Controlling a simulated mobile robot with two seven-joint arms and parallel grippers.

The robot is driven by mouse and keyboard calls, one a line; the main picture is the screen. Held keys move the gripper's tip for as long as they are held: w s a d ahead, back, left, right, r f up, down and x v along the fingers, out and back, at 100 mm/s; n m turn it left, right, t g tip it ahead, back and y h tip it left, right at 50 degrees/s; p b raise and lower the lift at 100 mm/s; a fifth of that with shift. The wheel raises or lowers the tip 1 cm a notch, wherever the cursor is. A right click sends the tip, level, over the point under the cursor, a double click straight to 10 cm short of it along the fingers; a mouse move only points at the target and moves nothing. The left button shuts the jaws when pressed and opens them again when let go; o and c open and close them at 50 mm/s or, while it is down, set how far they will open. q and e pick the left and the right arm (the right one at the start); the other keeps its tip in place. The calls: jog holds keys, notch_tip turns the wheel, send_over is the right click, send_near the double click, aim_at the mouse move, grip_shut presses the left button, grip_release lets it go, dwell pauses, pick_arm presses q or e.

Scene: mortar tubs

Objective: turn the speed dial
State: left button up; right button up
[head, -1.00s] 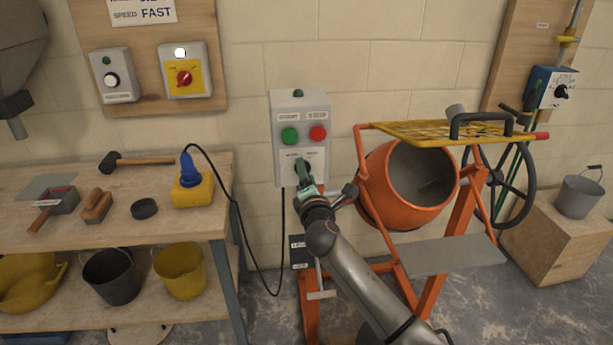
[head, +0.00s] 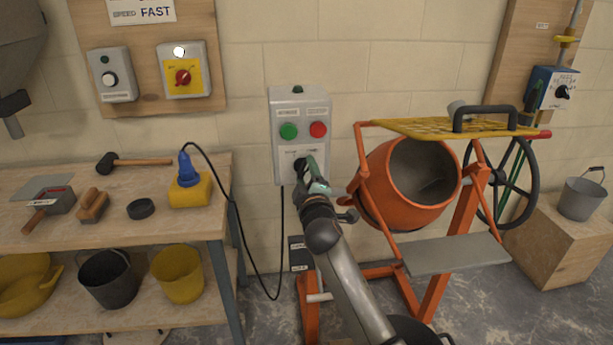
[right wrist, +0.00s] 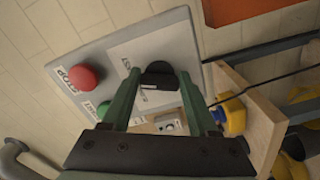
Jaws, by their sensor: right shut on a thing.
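A grey control box (head: 300,110) hangs on the wall with a green button (head: 288,131), a red button (head: 318,130) and a black dial (head: 299,164) low on its face. My right gripper (head: 311,164) is at this dial. In the right wrist view, the green fingers of my right gripper (right wrist: 160,80) stand on either side of the black dial (right wrist: 158,75) and are shut on it. A sign (head: 142,11) at the top left shows the words "SPEED FAST". My left gripper is not in view.
An orange mixer (head: 410,180) with a yellow grate stands just right of my arm. A workbench (head: 120,222) with tools stands left. A black cable hangs between bench and box. Other dials are on the left wall board (head: 150,106) and a blue box (head: 553,88) at right.

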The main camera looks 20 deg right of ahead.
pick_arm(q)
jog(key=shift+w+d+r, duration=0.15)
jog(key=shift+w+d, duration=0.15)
pick_arm(e)
jog(key=shift+f+m, duration=0.1)
jog(key=shift+m, duration=0.9)
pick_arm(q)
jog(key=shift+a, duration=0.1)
pick_arm(e)
jog(key=o, duration=1.4)
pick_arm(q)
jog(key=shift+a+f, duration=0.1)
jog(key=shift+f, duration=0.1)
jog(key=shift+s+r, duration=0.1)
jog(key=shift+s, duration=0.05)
pick_arm(e)
jog(key=shift+s, duration=0.1)
